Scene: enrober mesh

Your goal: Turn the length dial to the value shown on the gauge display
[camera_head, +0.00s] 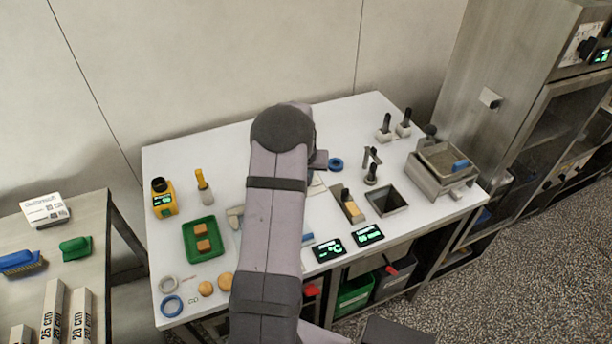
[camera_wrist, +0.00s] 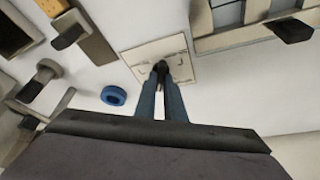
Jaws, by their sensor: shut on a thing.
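The length dial is a small dark knob (camera_wrist: 161,68) on a pale square plate (camera_wrist: 140,50) with thin curved marks, seen in the wrist view. My gripper (camera_wrist: 161,74) has its two blue-grey fingers shut on the knob from both sides. The fingers hide much of the knob, and its pointer and setting cannot be read. In the head view my own arm covers the gripper and the dial; only an edge of the plate (camera_head: 317,186) shows. The gauge display (camera_head: 368,235) at the table's front has green text ending in "mm"; its digits are too small to read surely.
A second display (camera_head: 328,250) reads in °C. A blue ring (camera_wrist: 114,95) lies beside the plate. A green tray (camera_head: 187,241) with brown blocks, a dark square opening (camera_head: 387,200), black-handled tools (camera_head: 384,124) and a metal box (camera_head: 418,174) stand around on the white table (camera_head: 240,140).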

